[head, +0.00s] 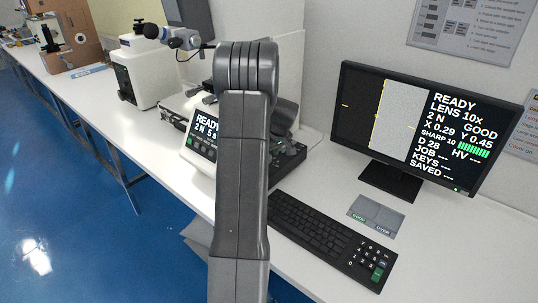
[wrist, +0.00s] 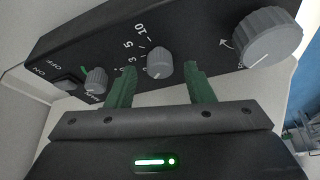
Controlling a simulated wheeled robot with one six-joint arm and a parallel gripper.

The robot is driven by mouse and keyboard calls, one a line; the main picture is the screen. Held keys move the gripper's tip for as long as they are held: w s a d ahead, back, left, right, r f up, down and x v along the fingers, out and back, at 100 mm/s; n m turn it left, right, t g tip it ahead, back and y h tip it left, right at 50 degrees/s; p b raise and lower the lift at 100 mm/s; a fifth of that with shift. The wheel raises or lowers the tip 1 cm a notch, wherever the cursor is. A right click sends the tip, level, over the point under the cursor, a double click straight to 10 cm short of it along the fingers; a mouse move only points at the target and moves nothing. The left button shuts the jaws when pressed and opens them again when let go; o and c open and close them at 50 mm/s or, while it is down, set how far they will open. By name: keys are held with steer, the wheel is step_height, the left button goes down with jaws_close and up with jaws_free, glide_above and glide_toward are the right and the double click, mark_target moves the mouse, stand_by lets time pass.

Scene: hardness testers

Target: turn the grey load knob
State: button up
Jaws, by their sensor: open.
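The grey load knob (wrist: 159,64) shows in the wrist view on a dark panel, with a number scale beside it running up to 10. My gripper (wrist: 160,69) is open, with one green finger on each side of this knob. Gaps show between the fingers and the knob, and I cannot tell whether the fingertips reach level with it. In the head view my arm hides the gripper and the knob.
The panel also bears a larger grey knob (wrist: 270,38) at right, a small grey knob (wrist: 96,80) and an on/off switch (wrist: 68,82) at left.

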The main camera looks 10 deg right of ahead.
steer(key=b+v, duration=0.1)
steer(key=v, duration=1.2)
steer(key=shift+f, duration=0.25)
steer(key=p+x, duration=0.1)
steer(key=x, duration=1.2)
steer(key=shift+w+f, duration=0.15)
steer(key=shift+f, duration=0.1)
steer(key=shift+r, duration=0.15)
